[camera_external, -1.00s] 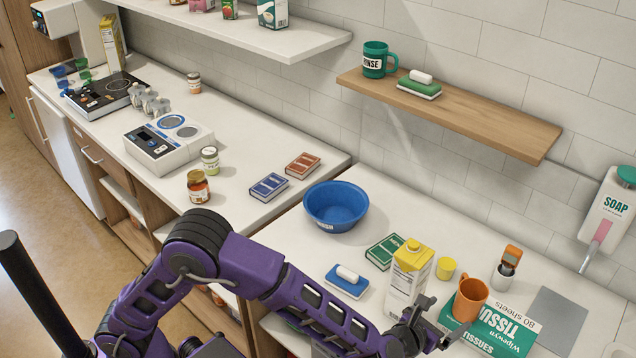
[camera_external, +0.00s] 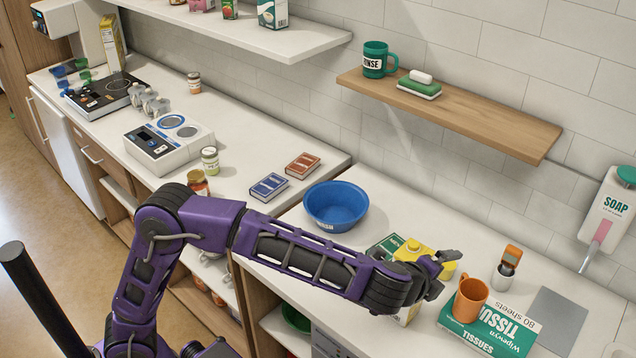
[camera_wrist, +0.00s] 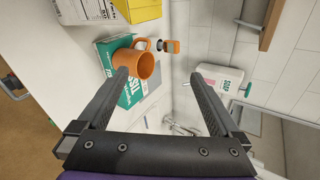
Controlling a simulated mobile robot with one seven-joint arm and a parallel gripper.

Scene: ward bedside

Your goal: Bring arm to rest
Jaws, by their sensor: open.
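My gripper (camera_external: 437,272) is open and empty, raised over the right counter in front of the yellow-topped carton (camera_external: 412,251). In the wrist view my gripper (camera_wrist: 160,82) shows two spread fingers with nothing between them held. An orange mug (camera_external: 470,298) stands on the green tissue box (camera_external: 484,328), to the right of and apart from my gripper. The mug (camera_wrist: 134,63) also shows near the left finger in the wrist view.
A blue bowl (camera_external: 336,205) stands behind my arm. A dispenser holder (camera_external: 507,267) and grey board (camera_external: 556,318) are at right; a soap bottle (camera_external: 608,208) is on the wall. A wooden shelf (camera_external: 470,120) with a green mug (camera_external: 375,60) hangs above.

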